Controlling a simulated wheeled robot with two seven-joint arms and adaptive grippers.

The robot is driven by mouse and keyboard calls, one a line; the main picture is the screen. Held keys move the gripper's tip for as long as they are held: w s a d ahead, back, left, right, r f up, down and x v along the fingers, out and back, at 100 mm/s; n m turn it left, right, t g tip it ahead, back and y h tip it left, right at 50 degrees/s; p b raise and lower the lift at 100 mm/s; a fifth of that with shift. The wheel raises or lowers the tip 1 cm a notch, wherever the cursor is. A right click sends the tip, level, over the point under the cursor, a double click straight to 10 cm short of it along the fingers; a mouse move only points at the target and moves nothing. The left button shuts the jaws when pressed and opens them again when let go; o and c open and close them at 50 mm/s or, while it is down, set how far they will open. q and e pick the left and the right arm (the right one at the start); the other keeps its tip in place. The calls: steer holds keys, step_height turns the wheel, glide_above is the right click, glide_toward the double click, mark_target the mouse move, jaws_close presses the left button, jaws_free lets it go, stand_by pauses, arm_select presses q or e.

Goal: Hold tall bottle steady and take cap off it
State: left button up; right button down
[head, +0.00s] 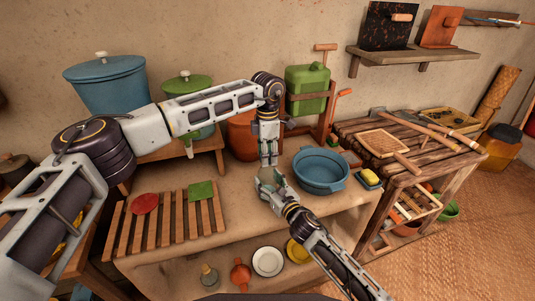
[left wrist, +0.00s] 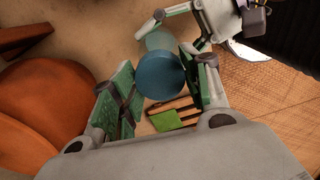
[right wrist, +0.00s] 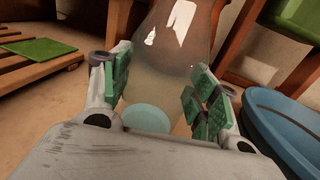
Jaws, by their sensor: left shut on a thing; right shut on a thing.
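The tall bottle, pale and see-through, stands between the fingers of my right gripper (right wrist: 165,95). Its glass wall (right wrist: 150,72) fills the middle of the right wrist view, with a pale blue disc low on it. My right gripper is shut on the bottle from the side. My left gripper (head: 268,163) points down just above the right one and is shut on the blue cap. The round cap (left wrist: 160,76) lies between its fingers in the left wrist view, with part of the pale bottle beyond it. Whether the cap still touches the bottle neck is hidden. Grippers cover most of the bottle in the head view.
A blue basin (head: 321,187) stands close right of the grippers, with a yellow sponge (head: 371,177) beyond it. A slatted rack (head: 174,224) with a red disc and a green square lies left. A green canister (head: 308,77) stands behind.

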arm_select(q)
steer(key=n, duration=0.7)
arm_select(e)
steer(key=shift+a, duration=0.1)
arm_select(q)
steer(key=n, duration=1.4)
steer(key=shift+w+r, duration=0.1)
steer(key=n, duration=0.6)
steer(key=shift+n, duration=0.3)
steer(key=shift+r, duration=1.2)
stand_by(0.9)
steer(key=shift+r, duration=1.9)
